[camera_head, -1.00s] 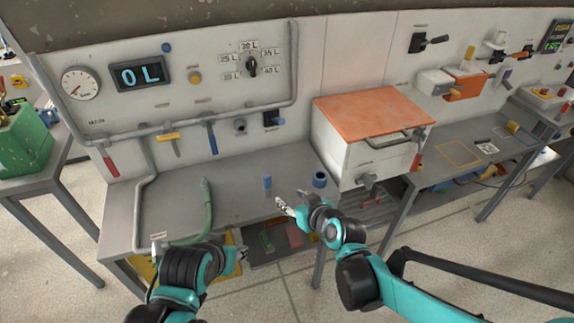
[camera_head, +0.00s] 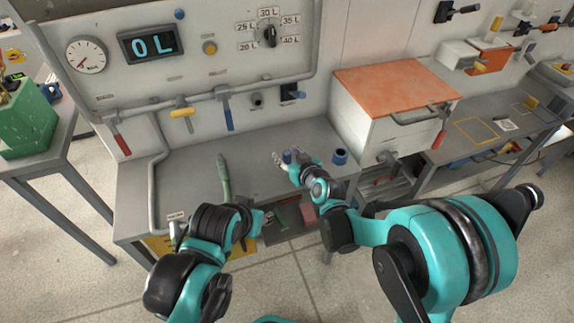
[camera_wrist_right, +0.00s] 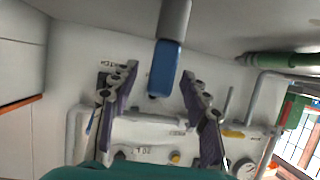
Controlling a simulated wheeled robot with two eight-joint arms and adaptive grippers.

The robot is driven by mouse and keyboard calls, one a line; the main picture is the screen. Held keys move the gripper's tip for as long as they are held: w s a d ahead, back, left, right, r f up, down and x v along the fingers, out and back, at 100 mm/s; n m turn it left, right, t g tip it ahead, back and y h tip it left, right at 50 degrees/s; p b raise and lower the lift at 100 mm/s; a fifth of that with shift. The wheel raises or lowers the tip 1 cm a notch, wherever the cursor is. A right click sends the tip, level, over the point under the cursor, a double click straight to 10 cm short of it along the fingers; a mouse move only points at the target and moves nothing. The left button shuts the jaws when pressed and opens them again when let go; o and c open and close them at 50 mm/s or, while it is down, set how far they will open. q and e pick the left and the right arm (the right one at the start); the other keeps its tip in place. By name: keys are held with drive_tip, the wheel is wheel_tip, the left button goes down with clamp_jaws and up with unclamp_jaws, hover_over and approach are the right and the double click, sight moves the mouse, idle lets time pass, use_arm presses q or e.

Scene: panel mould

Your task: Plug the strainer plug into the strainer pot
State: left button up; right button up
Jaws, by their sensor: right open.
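The strainer plug, a small upright piece with a blue top (camera_head: 287,156) and a grey lower part, stands on the grey worktop. In the right wrist view, which is upside down, its blue end (camera_wrist_right: 164,70) lies between my spread fingers. A short blue cylinder with a dark opening (camera_head: 340,156), which looks like the strainer pot, stands to the plug's right near the worktop edge. My right gripper (camera_head: 290,161) is open around the plug; contact cannot be told. My left gripper (camera_head: 255,220) is low near the worktop's front edge, its jaws mostly hidden by its wrist.
A white box with an orange top (camera_head: 395,84) stands at the right. Pipes and coloured valve handles (camera_head: 227,108) run along the back panel below a "0 L" display (camera_head: 151,44). The worktop between is mostly clear.

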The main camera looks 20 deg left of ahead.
drive_tip(key=shift+w+a+f, duration=0.1)
drive_tip(key=shift+w, duration=0.1)
drive_tip(key=shift+s, duration=0.1)
drive_tip(key=shift+c, duration=1)
clamp_jaws()
